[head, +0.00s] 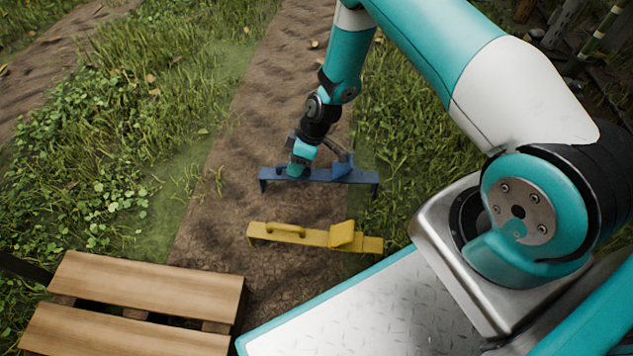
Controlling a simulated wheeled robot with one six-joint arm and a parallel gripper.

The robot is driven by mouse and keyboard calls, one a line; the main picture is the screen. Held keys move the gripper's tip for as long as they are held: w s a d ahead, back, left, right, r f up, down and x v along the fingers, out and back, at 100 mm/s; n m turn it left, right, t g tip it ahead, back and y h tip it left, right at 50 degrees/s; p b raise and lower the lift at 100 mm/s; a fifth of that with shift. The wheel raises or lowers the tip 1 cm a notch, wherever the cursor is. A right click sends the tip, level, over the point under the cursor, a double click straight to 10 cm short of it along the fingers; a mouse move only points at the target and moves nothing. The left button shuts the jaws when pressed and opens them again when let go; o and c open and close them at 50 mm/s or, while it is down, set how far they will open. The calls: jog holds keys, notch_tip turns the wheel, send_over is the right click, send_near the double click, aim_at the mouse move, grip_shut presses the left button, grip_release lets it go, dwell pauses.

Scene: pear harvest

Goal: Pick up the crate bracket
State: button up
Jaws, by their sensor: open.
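Two long, low brackets lie on the dirt path, one blue and one yellow. The blue bracket (330,175) is farther away. It has bent-down ends and a raised angled block right of its middle. The yellow bracket (315,238) is nearer, with a low handle on its left part and a similar raised block on its right. My gripper (297,170) is over the left-middle part of the blue bracket, pointing down, with its jaws open. The wrist hides most of the fingers and the part of the bracket beneath. I cannot tell whether the fingers touch it.
A wooden slatted pallet (150,285) stands at the lower left. My own metal deck fills the lower right, close to the yellow bracket's right end. Grass and leafy plants (110,150) border the dirt path (240,150), which is otherwise clear.

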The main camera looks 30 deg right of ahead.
jog(key=shift+x, duration=0.8)
jog(key=shift+c, duration=0.4)
grip_shut()
jog(key=shift+r, duration=0.1)
